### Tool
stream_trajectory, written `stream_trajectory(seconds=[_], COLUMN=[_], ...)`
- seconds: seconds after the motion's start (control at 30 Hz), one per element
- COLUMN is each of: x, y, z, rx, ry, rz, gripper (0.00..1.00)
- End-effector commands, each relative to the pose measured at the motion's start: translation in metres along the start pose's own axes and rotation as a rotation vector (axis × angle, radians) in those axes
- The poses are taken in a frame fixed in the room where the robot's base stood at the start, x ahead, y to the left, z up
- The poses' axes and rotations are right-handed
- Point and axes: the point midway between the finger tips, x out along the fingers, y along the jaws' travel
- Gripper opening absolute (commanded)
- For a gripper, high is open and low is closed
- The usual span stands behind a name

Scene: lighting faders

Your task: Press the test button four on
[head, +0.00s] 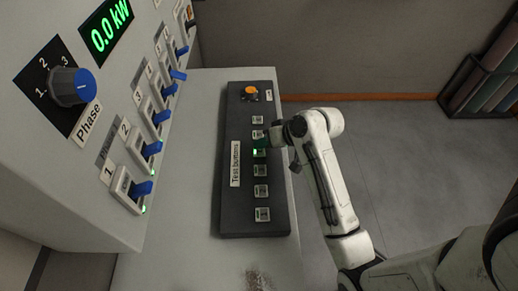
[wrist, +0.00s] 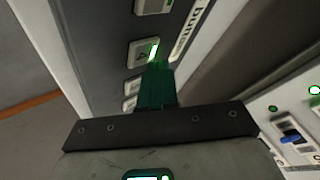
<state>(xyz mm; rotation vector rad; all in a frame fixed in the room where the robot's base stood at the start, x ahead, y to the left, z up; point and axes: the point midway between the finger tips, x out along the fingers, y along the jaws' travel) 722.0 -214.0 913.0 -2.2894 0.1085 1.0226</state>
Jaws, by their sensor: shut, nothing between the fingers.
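The test button panel (head: 230,205) is a dark box on the grey bench, with a column of square white buttons. Button four (head: 259,153) shows a lit green strip. In the wrist view button four (wrist: 141,55) carries the numeral 4 and its strip glows green. My gripper (head: 262,142) comes in from the right over the panel. Its green fingers (wrist: 157,68) are shut and empty, with their tips at the edge of button four, partly covering it. I cannot tell whether they touch it.
An orange knob (head: 251,91) sits at the panel's far end. A grey cabinet at left carries blue-handled switches (head: 142,188), a blue Phase knob (head: 72,86) and a green display (head: 106,25) reading 0.0 kW. Open floor (head: 390,150) lies to the right.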

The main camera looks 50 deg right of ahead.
Motion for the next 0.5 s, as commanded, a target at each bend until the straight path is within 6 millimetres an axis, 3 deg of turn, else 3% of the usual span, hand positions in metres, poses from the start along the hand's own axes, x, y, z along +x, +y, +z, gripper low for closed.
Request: stream_trajectory(seconds=[0.5], x=[-0.022], y=[-0.016], z=[-0.016], rx=[0.000], ry=[0.000], rz=[0.000], gripper=[0.00])
